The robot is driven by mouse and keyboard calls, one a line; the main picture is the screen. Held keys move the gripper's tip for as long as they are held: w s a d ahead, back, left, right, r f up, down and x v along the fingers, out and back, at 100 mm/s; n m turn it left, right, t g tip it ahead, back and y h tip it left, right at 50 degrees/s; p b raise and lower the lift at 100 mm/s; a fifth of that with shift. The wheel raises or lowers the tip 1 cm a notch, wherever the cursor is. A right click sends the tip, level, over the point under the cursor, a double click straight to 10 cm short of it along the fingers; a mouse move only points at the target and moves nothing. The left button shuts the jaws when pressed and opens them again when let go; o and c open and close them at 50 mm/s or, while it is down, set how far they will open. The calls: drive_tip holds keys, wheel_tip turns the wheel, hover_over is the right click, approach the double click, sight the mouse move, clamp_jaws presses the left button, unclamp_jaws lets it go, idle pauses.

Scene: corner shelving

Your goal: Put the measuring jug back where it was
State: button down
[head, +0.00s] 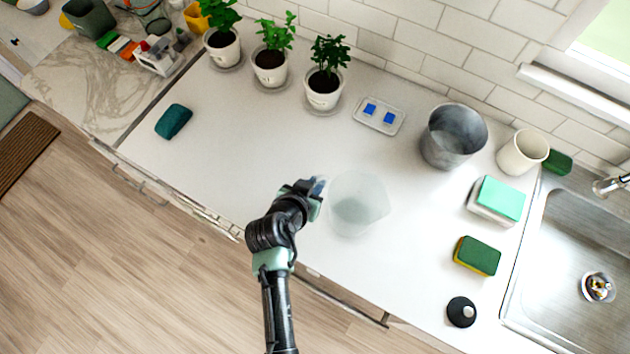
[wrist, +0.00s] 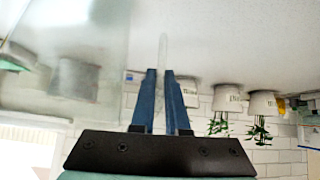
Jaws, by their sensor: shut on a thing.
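The measuring jug (head: 358,204) is a clear, see-through vessel near the middle of the white counter in the head view. My gripper (head: 318,188) is at its left side. In the wrist view the jug (wrist: 75,45) fills the upper left, and a pale upright strip, which looks like its wall edge or handle, lies between the blue fingers. My gripper (wrist: 161,85) is shut on it. I cannot tell whether the jug's base touches the counter (head: 230,140).
Three potted plants (head: 323,90) stand along the wall. A small white tray with blue squares (head: 379,115), a grey metal pot (head: 453,137) and a cream cup (head: 522,152) are behind right. Sponges (head: 477,256) lie near the sink (head: 560,270). The counter's left part is mostly clear, except a teal cloth-like item (head: 173,121).

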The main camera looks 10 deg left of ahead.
drive_tip(key=shift+f, duration=0.15)
drive_tip(key=c, duration=0.9)
unclamp_jaws()
